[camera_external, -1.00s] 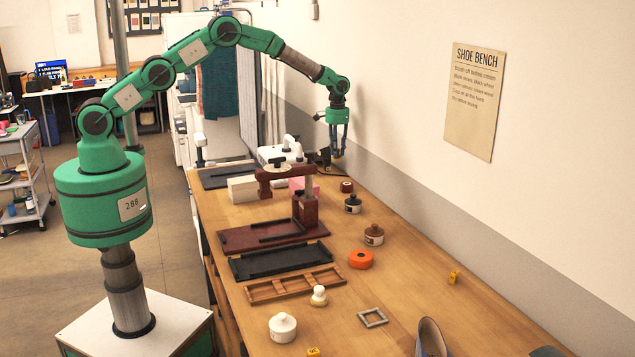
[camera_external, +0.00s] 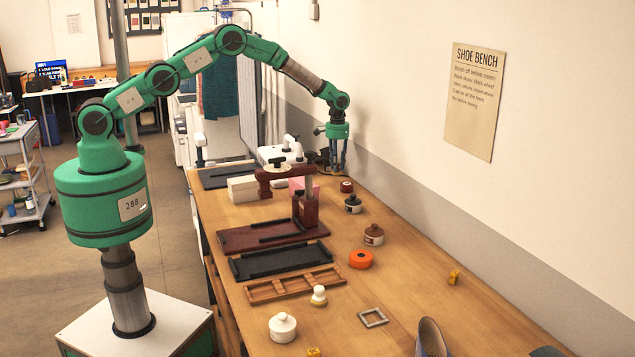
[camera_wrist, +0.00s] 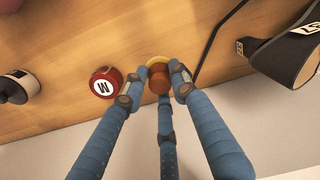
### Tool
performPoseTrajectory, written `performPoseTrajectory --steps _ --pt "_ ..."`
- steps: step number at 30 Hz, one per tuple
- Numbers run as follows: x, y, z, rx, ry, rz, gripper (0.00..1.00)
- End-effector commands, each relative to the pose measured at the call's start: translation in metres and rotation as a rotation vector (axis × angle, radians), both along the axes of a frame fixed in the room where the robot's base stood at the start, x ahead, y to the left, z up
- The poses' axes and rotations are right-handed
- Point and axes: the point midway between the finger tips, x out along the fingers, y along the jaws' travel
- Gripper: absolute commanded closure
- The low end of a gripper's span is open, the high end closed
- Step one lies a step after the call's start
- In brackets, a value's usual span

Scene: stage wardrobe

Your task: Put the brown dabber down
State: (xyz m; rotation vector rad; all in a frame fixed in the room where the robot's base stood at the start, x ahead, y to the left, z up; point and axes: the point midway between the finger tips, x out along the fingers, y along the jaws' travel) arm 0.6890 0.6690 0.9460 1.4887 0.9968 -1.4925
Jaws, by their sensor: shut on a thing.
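My gripper (camera_external: 337,170) is low over the far right part of the bench (camera_external: 410,300), close to the wall. In the wrist view its blue fingers (camera_wrist: 157,88) are closed around the brown dabber (camera_wrist: 159,79), which has a round brown top and a pale yellow rim below. Fingers partly cover the dabber. I cannot tell whether it touches the bench. In the external view I cannot make the dabber out among the fingers.
A red pot marked M (camera_wrist: 104,83) stands just left of the dabber in the wrist view. A black-lidded jar (camera_wrist: 18,87) is farther left. A dark cord and a black object (camera_wrist: 290,52) lie to the right. A wooden tray (camera_external: 262,293) is nearer the camera.

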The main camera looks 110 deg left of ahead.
Motion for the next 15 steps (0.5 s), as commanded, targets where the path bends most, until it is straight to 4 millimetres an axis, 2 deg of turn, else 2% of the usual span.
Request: performPoseTrajectory --steps 10,15 --pt "0.0 0.0 -0.002 0.0 0.0 0.0 0.91" --pt "0.0 0.0 -0.015 0.0 0.0 0.0 0.91"
